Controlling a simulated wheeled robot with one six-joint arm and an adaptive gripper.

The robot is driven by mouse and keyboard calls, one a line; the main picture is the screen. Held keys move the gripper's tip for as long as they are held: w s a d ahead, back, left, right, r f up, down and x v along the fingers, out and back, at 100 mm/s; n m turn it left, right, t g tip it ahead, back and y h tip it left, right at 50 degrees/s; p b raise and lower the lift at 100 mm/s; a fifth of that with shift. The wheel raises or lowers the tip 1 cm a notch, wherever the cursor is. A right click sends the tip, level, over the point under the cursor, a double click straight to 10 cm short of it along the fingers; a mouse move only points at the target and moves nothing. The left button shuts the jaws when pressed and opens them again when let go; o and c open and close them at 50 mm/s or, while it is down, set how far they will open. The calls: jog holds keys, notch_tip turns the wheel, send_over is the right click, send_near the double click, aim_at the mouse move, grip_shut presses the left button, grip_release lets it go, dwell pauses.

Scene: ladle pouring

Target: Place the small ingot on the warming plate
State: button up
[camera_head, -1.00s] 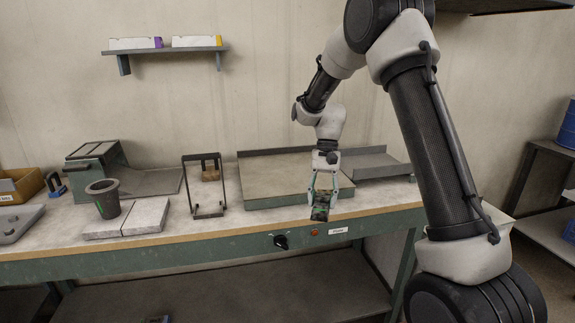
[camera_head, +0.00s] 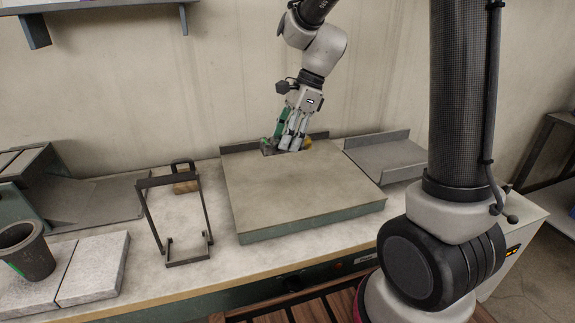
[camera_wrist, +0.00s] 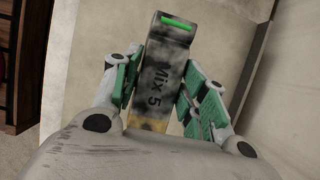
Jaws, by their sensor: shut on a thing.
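The small ingot is a dark, smudged block with a green stripe and "Mix 5" lettering, clear in the wrist view (camera_wrist: 165,75). In the head view it shows partly behind my fingers (camera_head: 270,150). My gripper (camera_head: 291,143) is shut on the ingot, with green-padded fingers on both sides of it in the wrist view (camera_wrist: 170,92). The flat grey plate with a raised back lip, apparently the warming plate (camera_head: 300,190), lies under the gripper. The ingot is over its back edge area; I cannot tell whether it touches.
A dark metal frame (camera_head: 148,215) stands left of the plate. Pale slabs (camera_head: 93,268) and a dark crucible (camera_head: 28,255) are farther left. A lipped grey tray (camera_head: 388,160) adjoins on the right. The plate's middle and front are clear.

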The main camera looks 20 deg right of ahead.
aim_at(282, 180)
notch_tip(282, 180, down, 9)
jog(key=shift+f, duration=0.2)
jog(key=shift+f, duration=0.1)
jog(key=o, duration=1.4)
jog(key=v, duration=1.2)
jog(key=s+d+r+n+t+h, duration=0.1)
jog(key=s+d+r+n, duration=0.1)
jog(key=s+n, duration=0.4)
jog(key=s+d+r+n+t+h, duration=0.2)
jog(key=s+d+n, duration=0.2)
jog(key=s+n, duration=0.2)
jog(key=s+d+r+n+t+h, duration=0.1)
jog(key=s+d+r+n, duration=0.2)
jog(key=s+n, duration=0.3)
jog(key=shift+s+d+h, duration=0.1)
jog(key=shift+s+d, duration=0.1)
jog(key=shift+s, duration=0.5)
jog(key=shift+s+d+h, duration=0.1)
jog(key=shift+s+d, duration=0.1)
jog(key=shift+s, duration=0.45)
jog(key=shift+s+d+h, duration=0.1)
jog(key=shift+s+d, duration=0.1)
jog(key=shift+s, duration=0.5)
